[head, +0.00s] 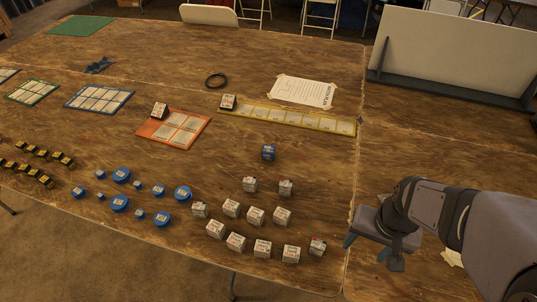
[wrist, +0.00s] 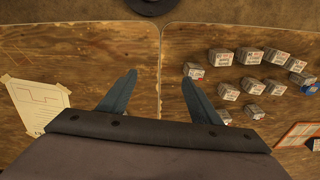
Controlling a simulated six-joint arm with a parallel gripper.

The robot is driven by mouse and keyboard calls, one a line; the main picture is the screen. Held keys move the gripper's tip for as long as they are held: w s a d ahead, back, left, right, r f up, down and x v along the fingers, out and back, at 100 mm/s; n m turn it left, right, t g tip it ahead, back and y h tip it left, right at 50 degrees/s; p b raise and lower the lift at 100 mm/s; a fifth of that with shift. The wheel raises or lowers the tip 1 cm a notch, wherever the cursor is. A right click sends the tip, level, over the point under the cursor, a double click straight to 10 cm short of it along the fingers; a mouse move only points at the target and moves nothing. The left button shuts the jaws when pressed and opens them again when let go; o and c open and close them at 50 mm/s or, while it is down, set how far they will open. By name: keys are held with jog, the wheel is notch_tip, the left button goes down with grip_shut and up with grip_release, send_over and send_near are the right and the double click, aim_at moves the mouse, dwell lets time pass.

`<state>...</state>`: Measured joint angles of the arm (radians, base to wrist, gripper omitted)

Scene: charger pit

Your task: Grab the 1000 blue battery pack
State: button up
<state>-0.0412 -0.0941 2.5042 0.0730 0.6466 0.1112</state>
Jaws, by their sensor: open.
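A small blue block-shaped battery pack (head: 268,152) stands alone near the middle of the table in the head view; its lettering is too small to read. In the wrist view I cannot make it out. My gripper (head: 373,254) is at the right in the head view, above the seam side of the table, to the right of the white boxes and well apart from the blue pack. In the wrist view my gripper (wrist: 158,78) has its two fingers spread, with nothing between them but wood tabletop.
Several white boxes (head: 255,215) lie between my gripper and several blue round tins (head: 120,204). An orange card (head: 174,129), a yellow strip (head: 290,116) and a taped paper sheet (head: 302,91) lie behind. Wood around the blue pack is clear.

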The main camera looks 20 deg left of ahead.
jog(key=w+a+f+m+t+y+b, duration=0.25)
jog(key=w+a+m+t+b, duration=0.35)
jog(key=w+a, duration=0.6)
jog(key=m+t+h+b, duration=0.1)
jog(key=m+t+b, duration=0.8)
jog(key=m, duration=1.7)
send_over(268, 153)
jog(key=b+v, duration=0.2)
jog(key=b, duration=0.1)
notch_tip(268, 153, down, 4)
jog(key=g, duration=0.3)
jog(key=shift+s+a+f+m+h, duration=0.15)
jog(key=shift+f+m+h, duration=0.1)
jog(key=shift+m, duration=0.35)
jog(key=shift+f+b, duration=0.4)
jog(key=shift+f, duration=1.55)
notch_tip(268, 153, down, 3)
jog(key=shift+f, duration=0.2)
jog(key=shift+w+f, duration=0.15)
jog(key=shift+w, duration=0.85)
jog(key=shift+w+a+f+p, duration=0.1)
jog(key=shift+w+f+p, duration=0.1)
jog(key=shift+w+p, duration=0.15)
